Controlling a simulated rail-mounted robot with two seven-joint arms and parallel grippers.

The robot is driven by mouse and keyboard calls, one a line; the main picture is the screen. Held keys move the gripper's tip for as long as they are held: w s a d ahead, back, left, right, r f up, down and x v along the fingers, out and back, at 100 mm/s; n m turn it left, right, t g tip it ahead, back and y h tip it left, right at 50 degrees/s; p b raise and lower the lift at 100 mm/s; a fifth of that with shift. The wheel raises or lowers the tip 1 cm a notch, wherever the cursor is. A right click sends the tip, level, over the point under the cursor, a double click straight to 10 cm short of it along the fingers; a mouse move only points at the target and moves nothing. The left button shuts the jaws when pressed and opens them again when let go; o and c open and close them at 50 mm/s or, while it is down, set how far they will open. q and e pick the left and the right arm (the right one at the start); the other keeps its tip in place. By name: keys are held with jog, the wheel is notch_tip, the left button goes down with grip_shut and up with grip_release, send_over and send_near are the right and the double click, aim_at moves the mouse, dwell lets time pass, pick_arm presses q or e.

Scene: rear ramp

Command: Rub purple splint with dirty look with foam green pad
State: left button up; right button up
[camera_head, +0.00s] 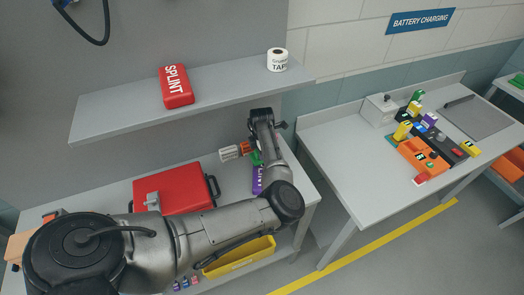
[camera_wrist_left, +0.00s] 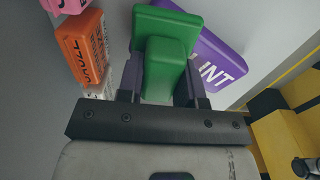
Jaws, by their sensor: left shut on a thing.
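My left gripper (camera_wrist_left: 160,86) is shut on the green foam pad (camera_wrist_left: 165,58), with one finger on each side of its raised grip. The purple splint (camera_wrist_left: 223,66) lies on the bench just beyond and to the right of the pad in the left wrist view, partly covered by it. I cannot tell whether pad and splint touch. In the head view the purple splint (camera_head: 257,180) shows beside my left forearm, mostly hidden, and a bit of the green pad (camera_head: 256,158) shows past the wrist. Dirt on the splint cannot be made out. My right gripper is not in view.
Orange (camera_wrist_left: 84,46) and pink (camera_wrist_left: 64,5) items lie left of the pad. A red case (camera_head: 173,190) stands on the bench, a yellow bin (camera_head: 240,257) below. A shelf (camera_head: 215,107) above holds a red splint (camera_head: 176,86) and tape (camera_head: 277,60).

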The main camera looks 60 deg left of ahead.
pick_arm(q)
jog(key=shift+f+b, duration=0.3)
jog(key=shift+f, duration=0.35)
jog(key=shift+r, duration=0.1)
jog(key=shift+s+d+r+p, duration=0.1)
jog(key=shift+s+d+p, duration=0.2)
jog(key=shift+p, duration=0.4)
jog(key=shift+s+d+r+p, duration=0.1)
jog(key=shift+s+d+p, duration=0.1)
jog(key=shift+d+p, duration=0.3)
jog(key=shift+s+d+p, duration=0.2)
jog(key=shift+d+p, duration=0.2)
jog(key=shift+p, duration=0.2)
jog(key=shift+s+d+p, duration=0.35)
jog(key=shift+d+p, duration=0.2)
jog(key=shift+s+d+p, duration=0.25)
jog(key=shift+d+p, duration=0.15)
jog(key=shift+p, duration=0.1)
jog(key=shift+s+d+p, duration=0.5)
jog(key=shift+d+p, duration=0.4)
jog(key=shift+p, duration=0.05)
jog(key=shift+s+d+f+p, duration=0.15)
jog(key=shift+d+f+p, duration=0.1)
jog(key=shift+f+p, duration=0.1)
